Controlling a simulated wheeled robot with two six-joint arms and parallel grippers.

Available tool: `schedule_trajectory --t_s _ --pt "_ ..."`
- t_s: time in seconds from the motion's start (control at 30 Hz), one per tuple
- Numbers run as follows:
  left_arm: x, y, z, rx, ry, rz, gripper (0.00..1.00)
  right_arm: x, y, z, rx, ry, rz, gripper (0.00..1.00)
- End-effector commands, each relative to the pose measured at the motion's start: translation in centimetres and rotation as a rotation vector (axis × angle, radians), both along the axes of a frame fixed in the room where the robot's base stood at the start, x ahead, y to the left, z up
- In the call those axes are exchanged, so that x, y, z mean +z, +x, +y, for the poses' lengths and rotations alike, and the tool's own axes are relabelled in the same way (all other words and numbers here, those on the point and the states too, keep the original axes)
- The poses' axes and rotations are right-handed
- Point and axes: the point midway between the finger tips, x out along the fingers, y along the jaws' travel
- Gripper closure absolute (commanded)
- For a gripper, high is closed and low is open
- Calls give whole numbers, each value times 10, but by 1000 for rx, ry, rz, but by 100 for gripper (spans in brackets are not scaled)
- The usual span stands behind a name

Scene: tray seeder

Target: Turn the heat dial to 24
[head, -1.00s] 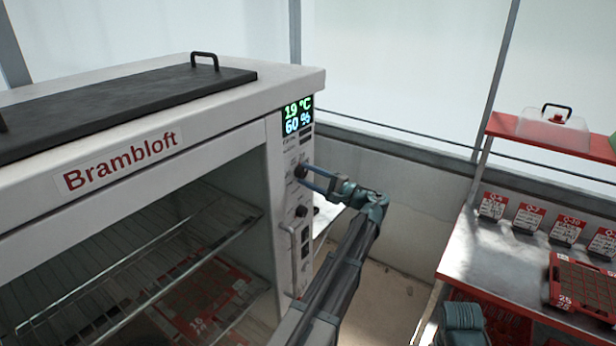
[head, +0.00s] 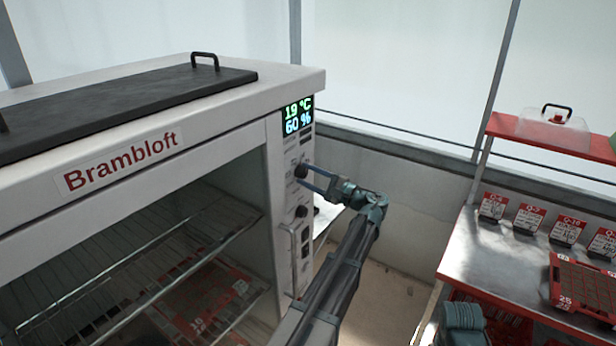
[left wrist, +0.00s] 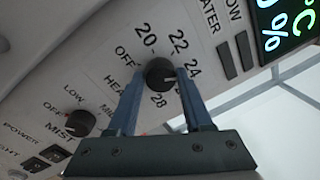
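The heat dial (left wrist: 159,75) is a round black knob on the cabinet's white control panel, and it also shows in the head view (head: 301,171). Labels OFF, 20, 22, 24 and 28 ring it; a red mark shows on its right side, toward a label partly hidden by a finger. My left gripper (left wrist: 161,80) is open, with its blue fingers on either side of the dial; I cannot tell if they touch it. In the head view the left gripper (head: 306,176) reaches the panel from the right. The right gripper's fingers are not visible.
The display (head: 298,115) reads 19 °C and 60 %. The mist dial (left wrist: 82,124) sits beside the heat dial on the panel. A vertical handle (head: 292,255) is lower down. A metal bench (head: 480,250) with red-and-white cards and a red tray stands at the right.

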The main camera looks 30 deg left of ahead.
Motion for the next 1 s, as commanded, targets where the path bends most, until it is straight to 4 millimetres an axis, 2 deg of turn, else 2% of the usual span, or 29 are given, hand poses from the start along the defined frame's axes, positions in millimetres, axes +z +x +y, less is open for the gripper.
schedule_trajectory --t_s 0.03,0.13,0.17,0.43,0.53,0.67,1.0 --pt "0 0 0 -1 -1 -1 41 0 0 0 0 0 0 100" --pt "0 0 0 -1 -1 -1 23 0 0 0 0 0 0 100" --pt "0 0 0 -1 -1 -1 20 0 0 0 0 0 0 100" --pt "0 0 -1 0 0 -1 20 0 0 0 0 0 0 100" --pt "-1 0 -7 -1 -1 -1 20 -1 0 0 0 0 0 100" --pt "-3 -2 -26 -3 0 -1 20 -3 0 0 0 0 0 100" --pt "-10 -8 -99 -4 -1 -2 20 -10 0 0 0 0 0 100"
